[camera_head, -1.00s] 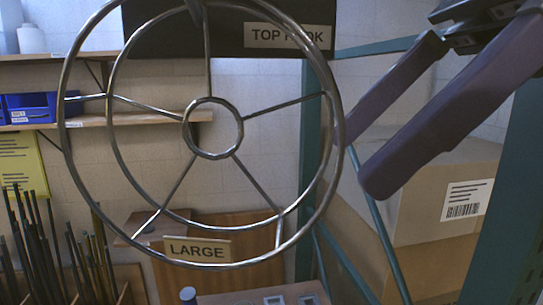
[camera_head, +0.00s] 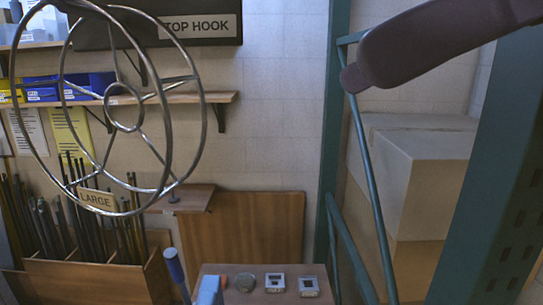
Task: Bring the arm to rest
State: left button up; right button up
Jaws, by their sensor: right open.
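My right gripper (camera_head: 365,72) is at the upper right. One long dark purple-brown finger shows, with its tip pointing left; the rest is cut off by the picture's edge. It is open and nothing shows in its grasp. A metal wire lampshade frame (camera_head: 201,112), with two rings and spokes, hangs at the upper left, well apart from the finger. It bears a tag reading LARGE (camera_head: 97,202). My left gripper is not in view.
A teal rack post (camera_head: 332,130) stands between the frame and the cardboard boxes (camera_head: 425,190). Several rods (camera_head: 20,215) stand in a wooden holder at the lower left. A small bench (camera_head: 255,298) with metal parts is at the bottom. Shelves with blue bins (camera_head: 90,86) line the wall.

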jog(key=a+r+m+t+y+p, duration=0.15)
jog(key=a+r+m+y, duration=0.3)
jog(key=r+y, duration=0.45)
jog(key=w+d+r+m+t+p, duration=0.2)
jog(key=w+d+r+m+t, duration=0.15)
jog(key=r+m+t, duration=0.55)
jog(key=w+d+f+m+t+h, duration=0.3)
jog(key=d+m+t+h, duration=0.15)
jog(key=m+h, duration=0.4)
jog(key=w+d+f+m+t+h, duration=0.2)
jog(key=d+f+m+t+h, duration=0.25)
jog(key=m, duration=0.65)
jog(key=s+d+f+m+g+h+p, duration=0.1)
jog(key=s+d+f+m+g+h, duration=0.2)
jog(key=f, duration=0.4)
jog(key=d+f+m+g+h+p, duration=0.1)
jog(key=f+m+g+h, duration=0.2)
jog(key=f+m, duration=0.35)
jog(key=s+d+f+m+g+h+p, duration=0.1)
jog(key=s+d+f+m+g+h, duration=0.2)
jog(key=f, duration=0.5)
jog(key=s+a+f+m+g, duration=0.1)
jog(key=s+f+g, duration=0.3)
jog(key=s, duration=0.3)
jog(key=s+a+f+m+g+y+p, duration=0.1)
jog(key=s+a+f+m+g, duration=0.1)
jog(key=s+f+g, duration=0.2)
jog(key=s+f, duration=0.1)
jog(key=s, duration=0.2)
jog(key=shift+s, duration=0.3)
